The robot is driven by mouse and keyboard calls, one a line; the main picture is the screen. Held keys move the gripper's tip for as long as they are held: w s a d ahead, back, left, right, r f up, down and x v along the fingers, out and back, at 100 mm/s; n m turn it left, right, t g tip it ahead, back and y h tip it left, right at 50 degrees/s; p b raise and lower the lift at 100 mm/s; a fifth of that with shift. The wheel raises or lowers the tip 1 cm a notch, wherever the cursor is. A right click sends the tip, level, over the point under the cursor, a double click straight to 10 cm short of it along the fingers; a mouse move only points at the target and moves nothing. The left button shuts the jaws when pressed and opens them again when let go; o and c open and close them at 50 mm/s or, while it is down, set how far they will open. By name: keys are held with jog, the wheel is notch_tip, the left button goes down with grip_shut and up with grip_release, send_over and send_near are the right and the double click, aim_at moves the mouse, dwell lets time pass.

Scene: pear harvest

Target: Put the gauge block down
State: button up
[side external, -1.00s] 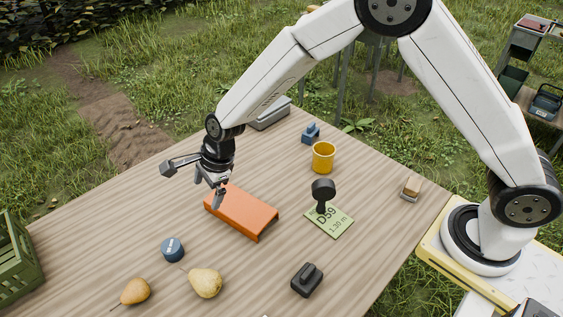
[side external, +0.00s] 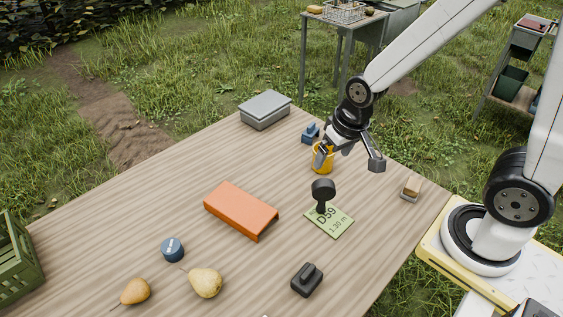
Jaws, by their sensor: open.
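No label marks a gauge block, so I cannot tell for certain which object it is. A flat orange block (side external: 241,210) lies on the middle of the table. A small blue block-like piece (side external: 310,133) stands at the back, and a black block with a raised grip (side external: 307,280) sits at the front. My gripper (side external: 323,156) is open, its fingers pointing down at the yellow cup (side external: 322,168) and partly covering it. I cannot tell whether the fingers touch the cup. No held object shows between them.
A black stamp-like tool (side external: 322,193) stands on a green card (side external: 335,224) marked D59. Two pears (side external: 205,282) and a dark blue round tin (side external: 172,249) lie front left. A grey box (side external: 265,110), a brush (side external: 411,188) and a green crate (side external: 15,260) stand near the edges.

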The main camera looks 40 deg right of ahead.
jog(key=s+n, duration=0.1)
jog(key=s+d+n, duration=0.1)
jog(key=s, duration=0.1)
jog(key=shift+d, duration=0.3)
